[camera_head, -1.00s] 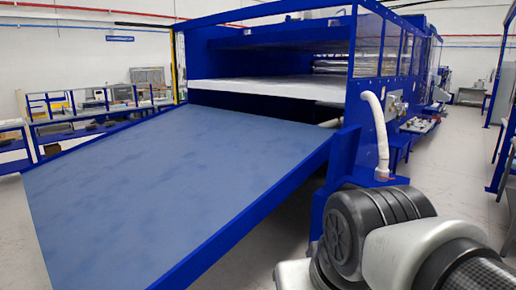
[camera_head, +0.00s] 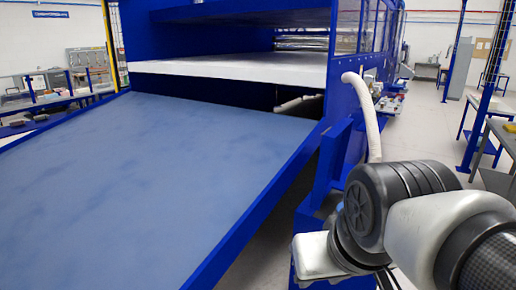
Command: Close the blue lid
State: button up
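The blue lid (camera_head: 130,170) is a broad flat panel with a raised blue rim. It hangs open, sloping down from the front of the large blue machine (camera_head: 338,100) toward the lower left. Its near end runs out of the frame. My arm shows at the lower right, beside the lid's right edge and apart from it as far as I can see. My gripper's fingers do not show.
A white slab (camera_head: 235,68) lies inside the machine above the lid. A white hose (camera_head: 366,115) hangs at the machine's right corner, close to my arm. Workbenches (camera_head: 45,95) stand at the left and a table (camera_head: 495,140) at the right. Open floor (camera_head: 430,130) lies right of the machine.

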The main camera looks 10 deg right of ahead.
aim_at(335, 140)
jog(key=i+j+z, duration=0.2)
jog(key=i, duration=0.25)
jog(key=i+z, duration=0.2)
jog(key=i, duration=0.25)
jog(key=i+j+z, duration=0.2)
jog(key=i, duration=0.25)
jog(key=i+j+z, duration=0.55)
jog(key=j+z, duration=0.15)
jog(key=l+z, duration=0.1)
jog(key=z, duration=0.2)
jog(key=l+u, duration=0.15)
jog(key=l, duration=0.15)
jog(key=k+l+u, duration=0.15)
jog(key=i, duration=0.35)
